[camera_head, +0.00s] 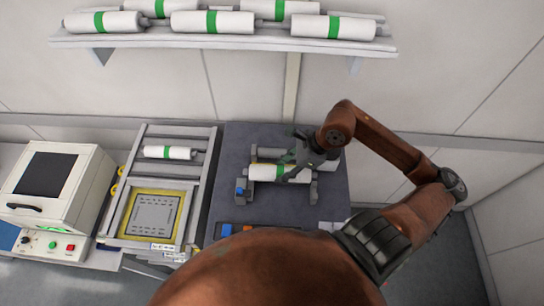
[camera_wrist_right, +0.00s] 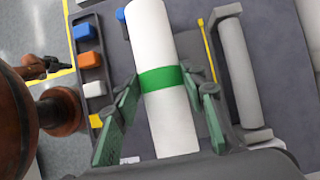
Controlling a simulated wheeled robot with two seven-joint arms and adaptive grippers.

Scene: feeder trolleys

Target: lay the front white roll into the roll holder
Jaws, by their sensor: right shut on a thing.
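A white roll with a green band (camera_head: 268,172) is in the grip of my right gripper (camera_head: 292,171). In the right wrist view the fingers lie on both sides of the roll (camera_wrist_right: 160,40) at its green band. The grey roll holder (camera_head: 241,189) has uprights near both ends of the roll. I cannot tell whether the roll rests in it or hangs just above it. A bare grey roller (camera_wrist_right: 238,75) lies parallel beside the roll. At the left edge of the wrist view a small brown arm with a dark end (camera_wrist_right: 62,65) shows, seemingly my left; its jaws are too small to read.
A dark table top (camera_head: 235,145) carries the holder, with a strip of blue and orange blocks (camera_wrist_right: 91,62) along one side. A trolley (camera_head: 145,140) with another white roll (camera_head: 167,152) stands to the left. A wall shelf (camera_head: 230,41) holds several rolls above.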

